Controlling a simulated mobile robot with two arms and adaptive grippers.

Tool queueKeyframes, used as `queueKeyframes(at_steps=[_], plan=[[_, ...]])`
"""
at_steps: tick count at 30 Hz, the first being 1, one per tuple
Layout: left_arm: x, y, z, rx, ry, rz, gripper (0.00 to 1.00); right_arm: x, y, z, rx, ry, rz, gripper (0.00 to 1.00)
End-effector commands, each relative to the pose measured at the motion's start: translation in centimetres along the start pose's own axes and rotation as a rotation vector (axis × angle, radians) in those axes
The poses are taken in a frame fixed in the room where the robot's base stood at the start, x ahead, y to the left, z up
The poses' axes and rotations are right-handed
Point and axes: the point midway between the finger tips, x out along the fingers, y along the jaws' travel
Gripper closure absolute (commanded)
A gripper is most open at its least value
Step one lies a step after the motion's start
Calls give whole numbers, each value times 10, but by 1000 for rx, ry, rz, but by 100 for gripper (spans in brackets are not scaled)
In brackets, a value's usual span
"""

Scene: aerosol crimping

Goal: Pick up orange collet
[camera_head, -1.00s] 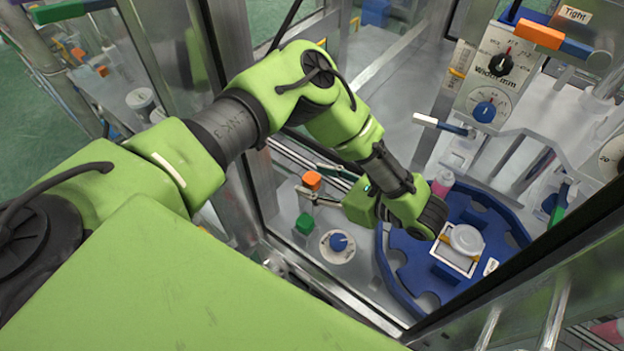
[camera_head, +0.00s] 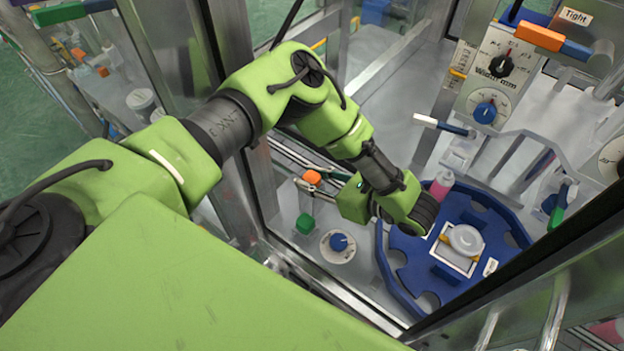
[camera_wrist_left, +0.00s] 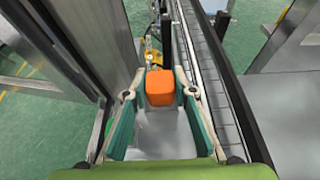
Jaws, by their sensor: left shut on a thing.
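The orange collet (camera_head: 312,177) is a small block with rounded edges. In the head view it sits between the fingers of my left gripper (camera_head: 318,186), near the metal frame post. In the left wrist view the collet (camera_wrist_left: 160,88) is at the centre, between the two green-sided fingers of the left gripper (camera_wrist_left: 160,96). The fingers are closed on its sides. The collet's underside is hidden, so I cannot tell how far it is clear of the surface. My right gripper is in neither view.
A green block (camera_head: 305,223) and a blue knob (camera_head: 338,242) are on the grey deck below the gripper. A blue round table (camera_head: 398,258) carries a white part (camera_head: 466,240) and a pink bottle (camera_head: 441,184). A conveyor (camera_wrist_left: 212,75) runs alongside.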

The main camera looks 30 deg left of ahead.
Motion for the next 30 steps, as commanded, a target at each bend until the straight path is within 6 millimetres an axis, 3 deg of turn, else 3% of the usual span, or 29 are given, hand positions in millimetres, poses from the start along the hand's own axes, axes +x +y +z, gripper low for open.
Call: queueKeyframes(at_steps=[10, 21, 30], plan=[[-12, 1, 29, -3, -1, -4, 100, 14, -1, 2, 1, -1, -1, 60], [-43, 49, 78, -2, -3, -6, 100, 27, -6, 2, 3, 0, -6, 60], [-61, 105, 94, 2, -1, -4, 100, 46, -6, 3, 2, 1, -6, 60]])
